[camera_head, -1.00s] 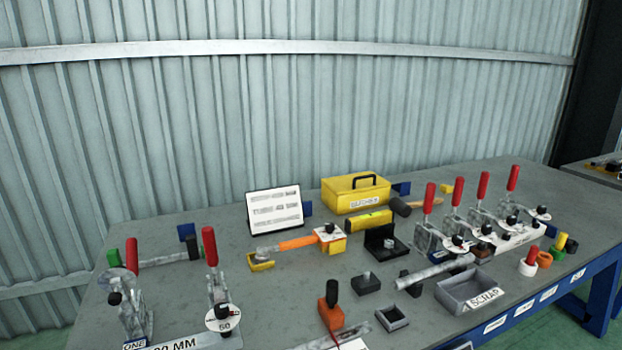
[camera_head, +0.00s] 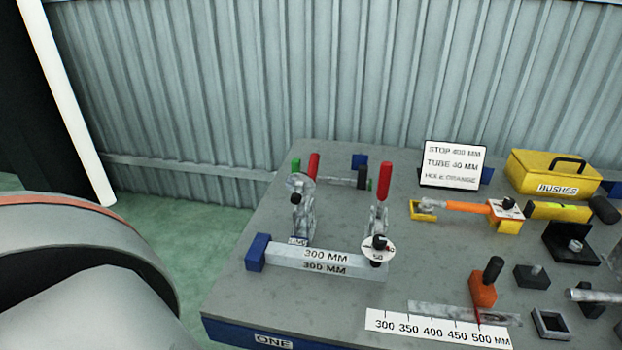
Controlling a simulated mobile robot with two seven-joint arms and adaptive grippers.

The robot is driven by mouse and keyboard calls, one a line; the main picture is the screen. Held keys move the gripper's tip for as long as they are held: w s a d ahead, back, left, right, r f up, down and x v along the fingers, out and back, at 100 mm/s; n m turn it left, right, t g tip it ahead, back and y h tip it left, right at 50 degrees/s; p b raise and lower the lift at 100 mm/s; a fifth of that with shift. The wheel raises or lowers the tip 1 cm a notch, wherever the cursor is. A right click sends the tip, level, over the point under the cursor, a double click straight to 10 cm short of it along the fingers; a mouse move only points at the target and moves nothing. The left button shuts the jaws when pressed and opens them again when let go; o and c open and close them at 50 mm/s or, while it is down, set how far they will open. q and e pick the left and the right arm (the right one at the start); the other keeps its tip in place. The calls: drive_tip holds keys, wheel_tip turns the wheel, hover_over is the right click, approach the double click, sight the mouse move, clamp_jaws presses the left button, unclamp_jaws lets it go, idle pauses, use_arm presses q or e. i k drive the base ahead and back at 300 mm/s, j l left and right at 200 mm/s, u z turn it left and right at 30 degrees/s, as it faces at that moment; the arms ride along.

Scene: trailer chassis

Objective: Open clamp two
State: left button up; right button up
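Two toggle clamps with upright red handles stand at the left of the bench. The left clamp (camera_head: 306,212) has a round pale disc near its top and a small label, probably "ONE", at its foot. The right clamp (camera_head: 381,212) has a white dial (camera_head: 368,252) with a black knob in front of it. I cannot read a "two" on either clamp. A grey bar (camera_head: 318,262) marked "300 MM" lies in front of them, with a blue block (camera_head: 257,252) at its left end. Neither of my grippers is in view.
A scale strip (camera_head: 438,327) marked 300 to 500 lies at the bench front, by an orange block (camera_head: 483,291) with a black knob. A sign (camera_head: 453,165) and yellow "BUSHES" box (camera_head: 553,174) stand behind. A large grey rounded body, probably my arm, fills the lower left.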

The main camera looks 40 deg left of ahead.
sight(386, 167)
drive_tip(key=k+j+z, duration=0.35)
drive_tip(key=j, duration=0.15)
drive_tip(key=k+j+z, duration=0.35)
drive_tip(key=j, duration=0.15)
